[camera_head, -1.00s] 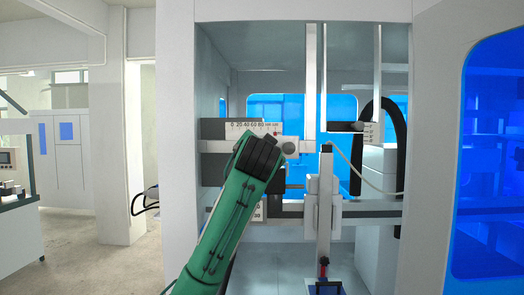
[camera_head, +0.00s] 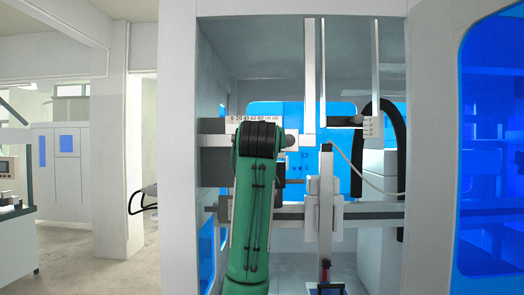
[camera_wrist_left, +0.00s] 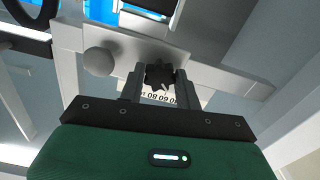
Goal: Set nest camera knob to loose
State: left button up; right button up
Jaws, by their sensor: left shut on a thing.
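A dark, lobed knob (camera_wrist_left: 160,77) shows in the left wrist view in front of a pale rail with a printed scale. My left gripper (camera_wrist_left: 158,71) has one finger on each side of it and is shut on it. In the head view my green left arm reaches up to the rail (camera_head: 214,141), and its dark wrist hides the knob and the fingertips. Which setting the knob is at cannot be read. My right gripper is in neither view.
A vertical post (camera_head: 326,205) with a cable stands to the right of my arm. White cabinet walls (camera_head: 177,150) frame the opening.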

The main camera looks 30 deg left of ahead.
pick_arm(q)
jog(key=n+b, duration=0.2)
jog(key=n, duration=0.6)
jog(key=shift+n, duration=0.3)
dwell(0.4)
jog(key=o, duration=1)
jog(key=shift+c, duration=0.2)
jog(key=shift+b, duration=0.3)
